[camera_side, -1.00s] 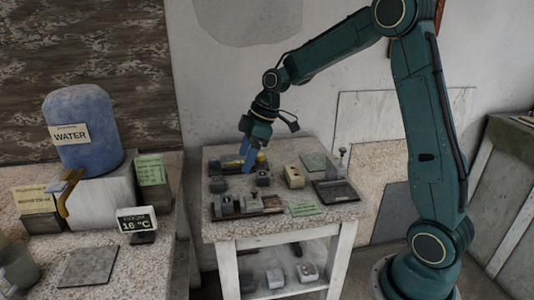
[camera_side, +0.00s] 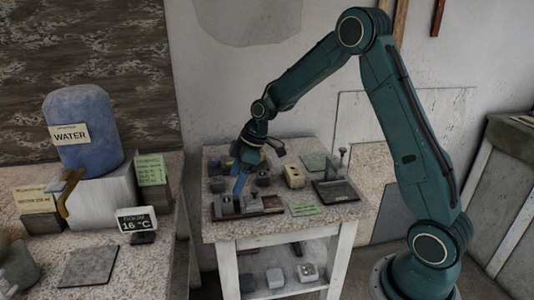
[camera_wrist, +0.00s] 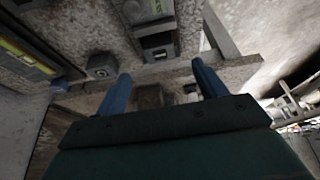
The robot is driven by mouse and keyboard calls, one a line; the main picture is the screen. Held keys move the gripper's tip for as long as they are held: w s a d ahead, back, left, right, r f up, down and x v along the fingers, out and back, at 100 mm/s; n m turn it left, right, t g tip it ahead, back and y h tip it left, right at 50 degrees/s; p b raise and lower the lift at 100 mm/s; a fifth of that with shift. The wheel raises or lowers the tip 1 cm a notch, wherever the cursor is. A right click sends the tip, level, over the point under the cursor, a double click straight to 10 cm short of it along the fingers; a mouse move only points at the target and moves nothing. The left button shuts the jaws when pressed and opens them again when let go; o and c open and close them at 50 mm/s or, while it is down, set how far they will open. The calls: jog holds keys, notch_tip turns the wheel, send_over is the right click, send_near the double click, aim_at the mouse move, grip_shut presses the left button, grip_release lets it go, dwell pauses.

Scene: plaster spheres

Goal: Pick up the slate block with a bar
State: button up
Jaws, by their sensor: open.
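My gripper (camera_side: 240,184) is open, its blue fingers pointing down above the front part of the small table. In the wrist view the open fingers (camera_wrist: 161,72) have nothing held between them. Several dark grey blocks stand below: one (camera_side: 217,185) left of the fingers, one (camera_side: 263,180) to their right, and two on the front tray, a left one (camera_side: 226,206) and a middle one (camera_side: 253,201). The wrist view shows a dark block with a round top (camera_wrist: 103,66) and a grey block (camera_wrist: 158,45) beyond the fingers. I cannot tell which block bears the bar.
The front tray (camera_side: 277,211) lies along the table's near edge, beside a green card (camera_side: 305,209). A cream block with holes (camera_side: 294,176) and a dark plate with a post (camera_side: 342,192) stand to the right. A blue water container (camera_side: 82,145) is on the left counter.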

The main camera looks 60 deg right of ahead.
aim_at(227, 200)
jog(key=shift+x, duration=1.15)
jog(key=shift+f, duration=0.1)
jog(key=shift+x, duration=2.5)
jog(key=shift+w, duration=0.1)
jog(key=c, duration=1.3)
jog(key=shift+o, duration=0.2)
notch_tip(227, 200, up, 20)
